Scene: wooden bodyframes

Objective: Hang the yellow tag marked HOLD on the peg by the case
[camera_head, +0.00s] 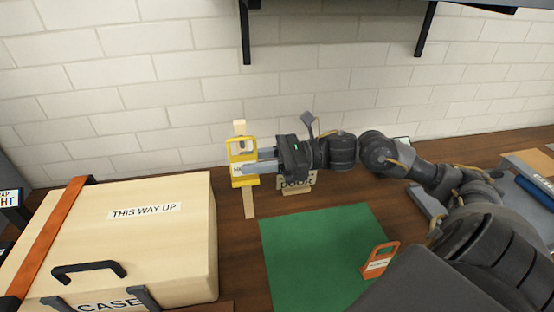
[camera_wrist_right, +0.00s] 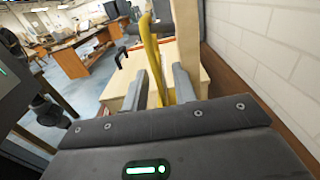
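The yellow tag (camera_head: 243,148) is upright against the wooden post (camera_head: 249,203) beside the case; its lettering is partly covered by my fingers. Its slot is near the top; I cannot see clearly whether the peg passes through it. My right gripper (camera_head: 246,161) reaches in from the right at the tag. In the right wrist view the tag (camera_wrist_right: 153,60) shows edge-on between the two spread fingers (camera_wrist_right: 160,80), with a gap beside it. The wooden case (camera_head: 160,240) stands left of the post. My left gripper is out of view.
An orange tag (camera_head: 378,262) lies on the green mat (camera_head: 310,245). A small block marked DOOR (camera_head: 297,184) stands just behind and below my right wrist. The brick wall (camera_head: 130,80) is close behind. A black bracket (camera_head: 245,40) hangs above the post.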

